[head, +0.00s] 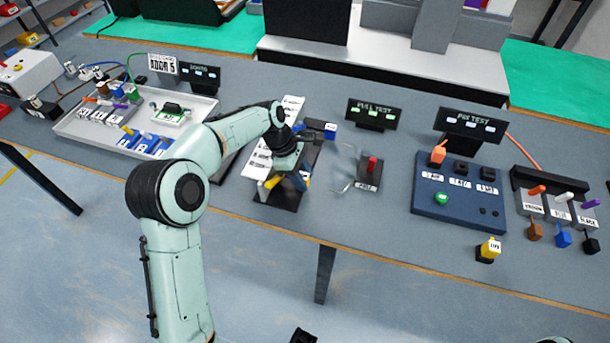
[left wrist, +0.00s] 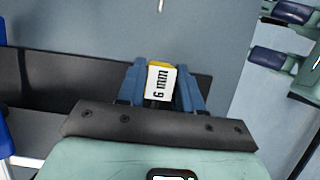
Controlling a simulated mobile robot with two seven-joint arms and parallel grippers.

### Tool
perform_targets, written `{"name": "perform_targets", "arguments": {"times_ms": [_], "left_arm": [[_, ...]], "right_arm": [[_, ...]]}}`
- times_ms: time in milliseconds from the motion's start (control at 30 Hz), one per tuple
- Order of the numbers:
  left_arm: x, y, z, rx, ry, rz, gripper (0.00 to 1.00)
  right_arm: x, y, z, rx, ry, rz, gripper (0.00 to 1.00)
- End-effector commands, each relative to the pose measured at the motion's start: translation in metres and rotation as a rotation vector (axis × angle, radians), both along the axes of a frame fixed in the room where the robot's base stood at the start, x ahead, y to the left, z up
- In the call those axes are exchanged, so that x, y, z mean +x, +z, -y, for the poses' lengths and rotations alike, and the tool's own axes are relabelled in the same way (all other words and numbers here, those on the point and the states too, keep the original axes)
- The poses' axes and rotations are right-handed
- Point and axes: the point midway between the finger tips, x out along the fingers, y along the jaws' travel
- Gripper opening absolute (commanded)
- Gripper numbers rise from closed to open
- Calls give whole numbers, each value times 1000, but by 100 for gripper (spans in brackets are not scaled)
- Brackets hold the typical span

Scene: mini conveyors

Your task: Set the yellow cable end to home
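My left gripper (head: 291,182) is low over a black plate (head: 281,201) near the table's front edge, its blue fingers pointing down. In the left wrist view its fingers (left wrist: 162,80) press on both sides of a yellow block with a white label reading "6 mm" (left wrist: 161,82). A yellow piece (head: 272,182) shows beside the fingers in the head view, partly hidden by the hand. Another yellow plug (head: 488,249) stands in a black base at the front right. I cannot tell which is the cable end, and no "home" label is readable. My right gripper is out of view.
A white tray (head: 75,129) with connectors stands at left. A red-topped grey block (head: 369,172) is right of the gripper. A blue test panel (head: 427,211) and a rack of coloured plugs (head: 531,205) stand at right. Small signs stand behind.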

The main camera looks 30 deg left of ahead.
Motion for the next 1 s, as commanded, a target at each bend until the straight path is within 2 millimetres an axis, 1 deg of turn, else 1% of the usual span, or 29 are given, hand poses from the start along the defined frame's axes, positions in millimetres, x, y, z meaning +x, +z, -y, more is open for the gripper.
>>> {"name": "perform_targets", "arguments": {"times_ms": [33,67,333,467,567,800,900,1000], "left_arm": [[0,1,-5,9,6,2,51],[0,1,-5,9,6,2,55],[0,1,-3,5,3,2,55],[0,9,-6,6,4,3,55],[-2,25,-12,6,5,5,55],[-7,76,-33,6,7,5,55],[-8,95,-41,8,6,6,55],[-10,109,-47,7,6,5,55]], "right_arm": [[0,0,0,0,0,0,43],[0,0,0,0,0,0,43],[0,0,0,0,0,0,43],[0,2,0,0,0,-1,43],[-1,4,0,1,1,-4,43],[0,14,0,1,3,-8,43],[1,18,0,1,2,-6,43],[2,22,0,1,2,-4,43]]}}
